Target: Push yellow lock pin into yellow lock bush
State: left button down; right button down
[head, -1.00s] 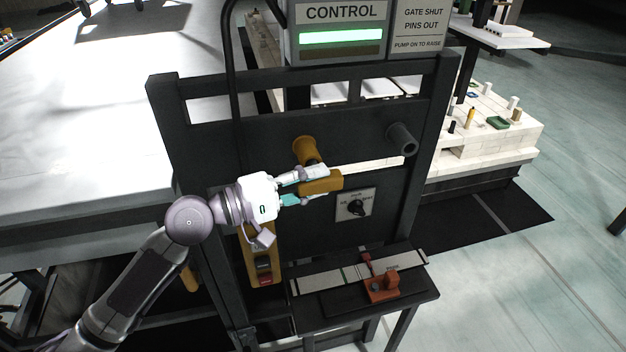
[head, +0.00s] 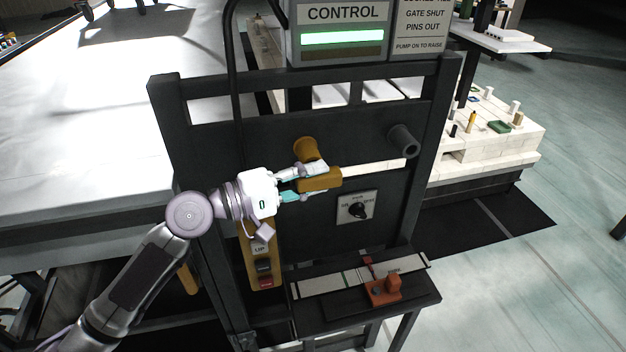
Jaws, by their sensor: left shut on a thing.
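The yellow lock bush (head: 305,149) is a short ochre tube standing out from the dark panel. My left gripper (head: 312,181) is in front of the panel, just below the bush in the picture. It is shut on an ochre block-like piece, the yellow lock pin's handle (head: 322,180). The pin's shank is not clearly visible, and I cannot tell whether its tip touches the bush. My right gripper is not in view.
A grey bush (head: 403,141) stands out at the panel's right. A rotary switch (head: 356,208) sits below. A yellow button box (head: 262,262) hangs lower left. A small shelf (head: 420,293) carries a red clamp (head: 383,291) and a scale strip.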

aim_at(296, 183)
pick_arm(q)
jog(key=shift+w+r, duration=0.1)
jog(key=shift+r, duration=0.05)
jog(key=c, duration=1.3)
grip_release()
jog(key=o, duration=0.8)
jog(key=shift+f, duration=0.2)
jog(key=shift+a, duration=0.25)
jog(key=shift+b+v, duration=0.75)
jog(key=shift+v, duration=1.3)
jog(key=v, duration=1.2)
